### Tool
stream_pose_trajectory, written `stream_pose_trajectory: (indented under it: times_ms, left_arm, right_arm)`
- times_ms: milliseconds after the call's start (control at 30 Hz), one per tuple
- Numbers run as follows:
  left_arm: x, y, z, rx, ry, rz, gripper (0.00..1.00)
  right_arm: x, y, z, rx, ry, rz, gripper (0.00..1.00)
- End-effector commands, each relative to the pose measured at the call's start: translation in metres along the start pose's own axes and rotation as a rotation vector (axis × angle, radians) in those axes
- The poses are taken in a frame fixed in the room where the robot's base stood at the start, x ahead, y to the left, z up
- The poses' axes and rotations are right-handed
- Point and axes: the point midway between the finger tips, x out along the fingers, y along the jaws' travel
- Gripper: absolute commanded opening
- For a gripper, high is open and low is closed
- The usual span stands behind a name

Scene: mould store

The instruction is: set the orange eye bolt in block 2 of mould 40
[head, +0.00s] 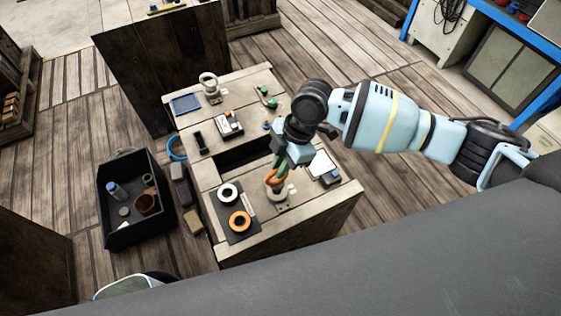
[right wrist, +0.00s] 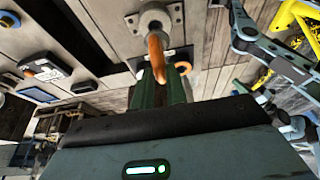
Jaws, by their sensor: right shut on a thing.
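My right gripper (head: 279,168) is shut on the orange eye bolt (head: 272,178), over the near part of the wooden bench. In the right wrist view the orange bolt (right wrist: 156,55) stands out between the dark green fingers (right wrist: 160,90). Its far end overlaps a grey round fitting (right wrist: 155,19) with a hole; I cannot tell whether it touches. In the head view a pale fitting (head: 283,197) on a small plate is just below the gripper, partly hidden. A similar fitting (head: 210,84) stands at the bench's far left. No block or mould number is readable. My left gripper is not in view.
A dark slot (head: 238,158) crosses the bench (head: 333,205). A black crate (head: 118,232) with several items stands left. A white-faced device (head: 322,164) sits right of the gripper.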

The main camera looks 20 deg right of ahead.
Motion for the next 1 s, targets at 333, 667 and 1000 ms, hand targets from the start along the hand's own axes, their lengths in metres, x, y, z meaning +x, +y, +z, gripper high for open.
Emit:
stream_pose_trajectory:
  times_ms: [333,667,1000]
  left_arm:
    - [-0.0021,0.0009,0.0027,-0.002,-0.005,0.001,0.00]
    - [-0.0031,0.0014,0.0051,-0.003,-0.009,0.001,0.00]
    - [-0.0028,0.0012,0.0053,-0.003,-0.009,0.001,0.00]
  right_arm:
    - [-0.0014,0.0007,-0.0009,-0.001,0.001,0.002,0.00]
    - [0.0019,0.0004,-0.0001,-0.001,0.002,0.001,0.00]
    - [0.0071,0.0003,0.0016,-0.001,0.002,0.002,0.00]
